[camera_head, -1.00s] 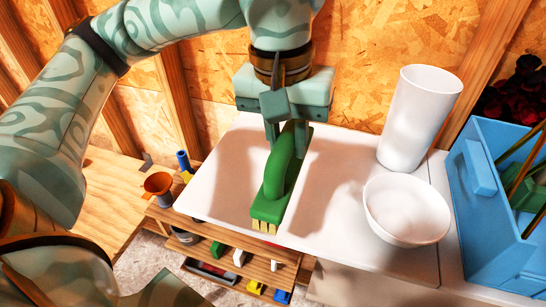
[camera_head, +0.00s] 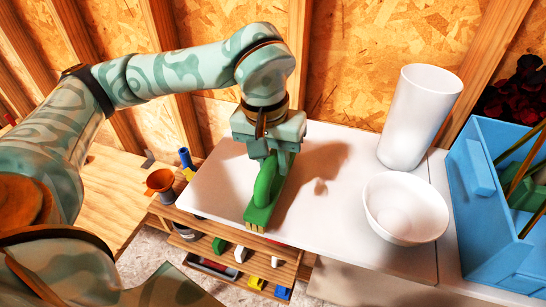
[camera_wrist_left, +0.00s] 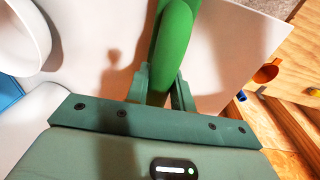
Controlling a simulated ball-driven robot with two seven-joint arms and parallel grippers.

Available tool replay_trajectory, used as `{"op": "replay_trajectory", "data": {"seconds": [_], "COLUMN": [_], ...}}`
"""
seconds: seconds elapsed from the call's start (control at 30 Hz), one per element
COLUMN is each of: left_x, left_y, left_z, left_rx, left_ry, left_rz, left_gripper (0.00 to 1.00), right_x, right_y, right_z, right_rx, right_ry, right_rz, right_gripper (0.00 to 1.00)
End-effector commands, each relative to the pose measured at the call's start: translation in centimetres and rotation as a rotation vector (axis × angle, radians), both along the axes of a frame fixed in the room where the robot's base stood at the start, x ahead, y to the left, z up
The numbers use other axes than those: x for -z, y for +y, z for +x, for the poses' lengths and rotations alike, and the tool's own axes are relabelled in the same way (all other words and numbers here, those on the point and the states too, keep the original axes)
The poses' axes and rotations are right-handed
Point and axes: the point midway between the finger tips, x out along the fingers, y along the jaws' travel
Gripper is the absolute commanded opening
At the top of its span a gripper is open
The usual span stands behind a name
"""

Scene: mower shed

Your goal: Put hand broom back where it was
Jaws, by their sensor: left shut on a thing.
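The green hand broom (camera_head: 264,194) is over the white tabletop, near its left front edge, with its pale bristles toward the front. My left gripper (camera_head: 270,158) is shut on the broom's handle from above. In the left wrist view the green handle (camera_wrist_left: 173,45) runs between the two fingers of the left gripper (camera_wrist_left: 160,88). I cannot tell whether the broom touches the tabletop. My right gripper is not in view.
A tall white vase (camera_head: 418,115) and a white bowl (camera_head: 405,208) stand right on the white tabletop (camera_head: 345,235). A blue crate (camera_head: 495,210) is at far right. A low wooden shelf (camera_head: 205,235) with an orange funnel (camera_head: 160,181) is at left. Bare tabletop lies between broom and bowl.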

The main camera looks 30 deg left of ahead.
Motion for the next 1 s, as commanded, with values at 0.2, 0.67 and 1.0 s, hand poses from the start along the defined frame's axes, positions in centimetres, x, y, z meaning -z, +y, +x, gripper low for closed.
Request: {"op": "replay_trajectory", "data": {"seconds": [0.2, 0.67, 1.0], "left_x": [0.2, -3.7, -10.9], "left_y": [0.0, 0.2, 0.6], "left_z": [0.0, -0.1, -0.8], "left_rx": [-0.001, -0.001, -0.002], "left_ry": [0.000, -0.007, -0.003], "left_rz": [0.001, 0.001, 0.001], "left_gripper": [0.46, 0.46, 0.46], "right_x": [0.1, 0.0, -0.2], "right_y": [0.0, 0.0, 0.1], "right_z": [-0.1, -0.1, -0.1], "right_rx": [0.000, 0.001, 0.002], "right_ry": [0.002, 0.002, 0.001], "right_rz": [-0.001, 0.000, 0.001], "right_gripper": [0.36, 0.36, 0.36]}}
